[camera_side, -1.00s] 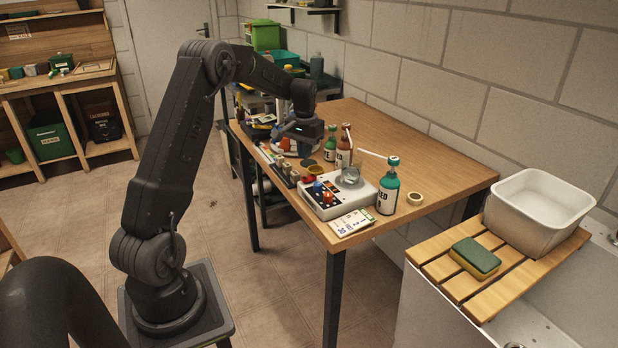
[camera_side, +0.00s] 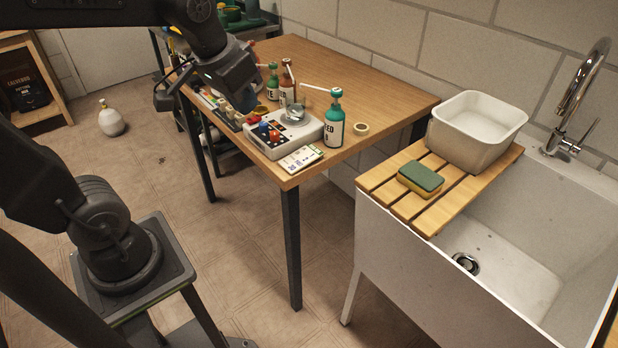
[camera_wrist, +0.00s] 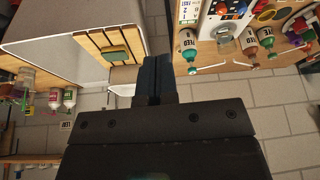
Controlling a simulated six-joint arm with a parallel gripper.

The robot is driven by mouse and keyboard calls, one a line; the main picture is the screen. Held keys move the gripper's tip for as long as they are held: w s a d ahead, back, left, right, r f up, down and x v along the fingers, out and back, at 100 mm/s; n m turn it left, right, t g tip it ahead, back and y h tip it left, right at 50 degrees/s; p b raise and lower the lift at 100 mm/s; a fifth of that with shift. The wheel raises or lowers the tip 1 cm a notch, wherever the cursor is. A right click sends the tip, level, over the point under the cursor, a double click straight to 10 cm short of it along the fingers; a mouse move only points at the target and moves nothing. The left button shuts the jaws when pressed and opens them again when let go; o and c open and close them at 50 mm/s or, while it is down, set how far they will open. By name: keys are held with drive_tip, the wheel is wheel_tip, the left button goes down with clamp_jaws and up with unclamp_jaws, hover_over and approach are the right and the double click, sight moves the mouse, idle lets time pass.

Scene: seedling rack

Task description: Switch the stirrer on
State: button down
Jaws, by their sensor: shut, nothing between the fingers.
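The stirrer (camera_side: 312,133) is a low white box on the wooden table in the side view, with a clear beaker (camera_side: 296,108) on its plate. A red knob (camera_side: 274,136) and a blue knob (camera_side: 264,128) stand on its dark front panel. In the wrist view the stirrer (camera_wrist: 209,27) is at the top right. My gripper (camera_side: 246,106) is in the air at the stirrer's left in the side view. In the wrist view its dark fingers (camera_wrist: 158,72) are together, with nothing between them. The panel's markings are too small to read.
A card (camera_side: 300,159) lies in front. A tape roll (camera_side: 361,128) is at the right. The sink holds a slatted board with a sponge (camera_side: 420,179) and white basin (camera_side: 478,132).

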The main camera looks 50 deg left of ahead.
drive_tip(key=s+d+f+m+t, duration=0.1)
drive_tip(key=s+d, duration=0.3)
drive_tip(key=s, duration=0.3)
drive_tip(key=shift+s+d+f+h, duration=0.15)
drive_tip(key=shift+f+h, duration=0.15)
drive_tip(key=shift+f, duration=0.1)
drive_tip(key=w+a+r+n+g, duration=0.35)
drive_tip(key=w+a+n, duration=0.45)
drive_tip(key=w+a, duration=0.6)
drive_tip(key=w+a+f+n+g, duration=0.1)
drive_tip(key=w+a+f+n, duration=0.3)
drive_tip(key=a, duration=0.5)
drive_tip(key=w+a+f+n+g, duration=0.1)
drive_tip(key=w+a+f+n, duration=0.4)
drive_tip(key=a, duration=0.5)
drive_tip(key=shift+w+n, duration=0.3)
drive_tip(key=shift+w, duration=0.45)
